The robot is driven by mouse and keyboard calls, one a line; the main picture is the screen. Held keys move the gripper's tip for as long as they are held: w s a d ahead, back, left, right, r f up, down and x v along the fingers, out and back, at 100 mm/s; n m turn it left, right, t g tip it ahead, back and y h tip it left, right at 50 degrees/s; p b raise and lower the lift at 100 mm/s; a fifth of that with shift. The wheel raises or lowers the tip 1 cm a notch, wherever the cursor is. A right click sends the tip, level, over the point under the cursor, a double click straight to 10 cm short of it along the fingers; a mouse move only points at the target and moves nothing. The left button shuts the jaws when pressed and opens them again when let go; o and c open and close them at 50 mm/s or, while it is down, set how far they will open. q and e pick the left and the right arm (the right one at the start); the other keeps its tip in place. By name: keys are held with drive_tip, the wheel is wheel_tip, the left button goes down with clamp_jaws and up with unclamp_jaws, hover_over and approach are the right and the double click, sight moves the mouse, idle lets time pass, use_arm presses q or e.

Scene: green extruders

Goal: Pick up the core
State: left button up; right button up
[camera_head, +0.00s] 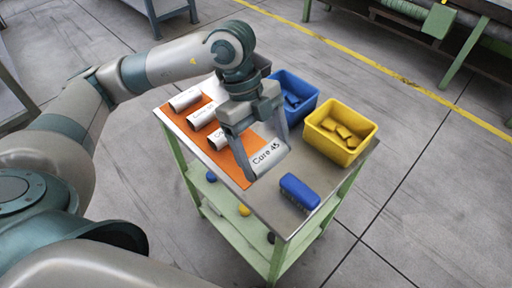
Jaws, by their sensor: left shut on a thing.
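A white cylindrical core labelled "Core 45" (268,158) is held in my left gripper (267,160), whose fingers are shut on its two ends. It looks to be over the front part of the orange mat (238,163) on the cart top; I cannot tell whether it touches the mat. Several other white cores lie on the mat further back: one at the far left (184,99), one in the middle (202,117), and one partly hidden behind the gripper (218,139). My right gripper is not in view.
The green-framed cart (262,255) has a grey top. A blue bin (308,88) and a yellow bin (368,143) with pieces inside stand at its back right. Small balls sit on the lower shelf. Open floor surrounds the cart.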

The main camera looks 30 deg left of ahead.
use_arm(q)
drive_tip(key=shift+s+d+r, duration=0.55)
drive_tip(key=shift+d+r, duration=0.05)
drive_tip(key=shift+d, duration=0.15)
drive_tip(key=shift+s+d+r, duration=0.55)
drive_tip(key=shift+d, duration=0.2)
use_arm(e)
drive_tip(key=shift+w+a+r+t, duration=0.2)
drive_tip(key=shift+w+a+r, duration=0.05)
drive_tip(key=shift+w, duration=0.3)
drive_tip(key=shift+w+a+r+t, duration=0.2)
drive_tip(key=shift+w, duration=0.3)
use_arm(q)
drive_tip(key=shift+w, duration=0.1)
